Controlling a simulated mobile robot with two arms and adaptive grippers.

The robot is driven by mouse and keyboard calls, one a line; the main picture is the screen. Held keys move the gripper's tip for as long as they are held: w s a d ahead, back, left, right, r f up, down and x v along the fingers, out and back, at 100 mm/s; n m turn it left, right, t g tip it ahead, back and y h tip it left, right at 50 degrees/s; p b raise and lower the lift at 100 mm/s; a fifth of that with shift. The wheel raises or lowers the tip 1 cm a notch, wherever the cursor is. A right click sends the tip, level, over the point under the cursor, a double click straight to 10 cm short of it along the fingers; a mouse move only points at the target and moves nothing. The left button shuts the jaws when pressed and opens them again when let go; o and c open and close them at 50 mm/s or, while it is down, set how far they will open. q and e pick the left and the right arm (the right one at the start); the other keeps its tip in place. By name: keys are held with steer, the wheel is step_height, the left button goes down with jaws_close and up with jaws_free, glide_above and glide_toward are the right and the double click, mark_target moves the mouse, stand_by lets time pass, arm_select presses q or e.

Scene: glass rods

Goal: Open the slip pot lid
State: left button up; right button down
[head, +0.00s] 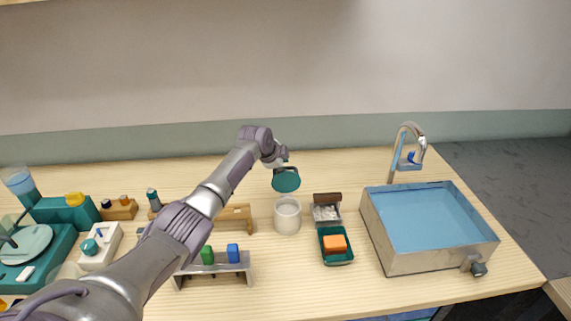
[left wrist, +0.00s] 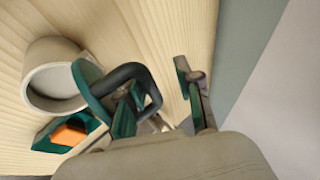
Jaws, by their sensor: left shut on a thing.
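The slip pot (head: 288,217) is a cream cylinder standing upright near the middle of the bench, with its mouth uncovered. The teal slip pot lid (head: 286,181) is in the air above and behind the pot, tilted and apart from its rim. My left gripper (head: 279,163) is shut on the lid. In the left wrist view, the lid (left wrist: 88,88) with its dark loop handle (left wrist: 140,78) shows near the fingers, and the open pot (left wrist: 53,78) is to the left. The exact finger contact is partly hidden. My right gripper is not in view.
Right of the pot are a box of pale pieces (head: 326,213), a teal tray (head: 338,258) with an orange block (head: 334,243), and a metal sink (head: 400,258) with a faucet (head: 393,165). A rack (head: 213,268) stands front left. Bench behind the pot is clear.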

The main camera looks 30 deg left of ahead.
arm_select(q)
steer(key=r, duration=0.1)
steer(key=a+r+p, duration=0.1)
steer(key=r, duration=0.1)
steer(key=shift+w+a+r, duration=0.2)
steer(key=shift+a+r, duration=0.05)
steer(key=shift+r, duration=0.15)
steer(key=shift+a+r+p, duration=0.3)
steer(key=shift+r+p, duration=0.5)
steer(key=shift+p, duration=0.1)
steer(key=shift+o, duration=0.3)
steer(key=shift+a+r, duration=0.1)
steer(key=shift+r, duration=0.2)
steer(key=shift+s+a+r+p, duration=0.5)
steer(key=shift+s+r+p, duration=0.15)
steer(key=shift+s+r, duration=0.1)
steer(key=shift+c, duration=0.3)
step_height(320, 180, up, 6)
steer(key=s+a+p, duration=0.1)
steer(key=a+p, duration=0.1)
steer(key=p, duration=0.3)
steer(key=shift+a+r+p, duration=0.15)
steer(key=shift+r+p, duration=0.1)
steer(key=shift+p, duration=0.1)
